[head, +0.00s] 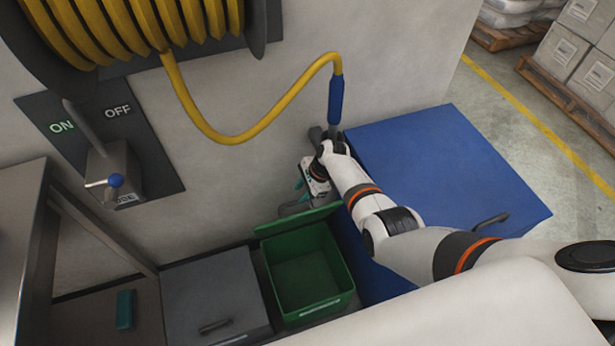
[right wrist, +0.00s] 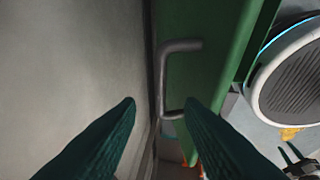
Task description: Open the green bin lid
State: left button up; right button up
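The green bin (head: 305,278) stands open below the wall, its empty inside showing. Its green lid (head: 296,219) is raised and tilted up at the bin's back edge. In the right wrist view the green lid (right wrist: 205,60) shows its grey bar handle (right wrist: 163,75). My right gripper (head: 302,191) is just above and behind the raised lid. In the right wrist view its two teal fingers (right wrist: 160,103) are apart, with the handle's lower end between the tips. I cannot tell whether they touch it. My left gripper is not in view.
A blue bin (head: 440,150) with a closed lid stands right, under my right arm. A grey bin (head: 211,294) is left of the green one, closed. A yellow hose (head: 250,135) hangs above. A switch lever (head: 100,150) and a metal table (head: 22,230) are at left.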

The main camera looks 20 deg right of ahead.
jog(key=shift+p+v, duration=0.5)
jog(key=shift+v, duration=1.5)
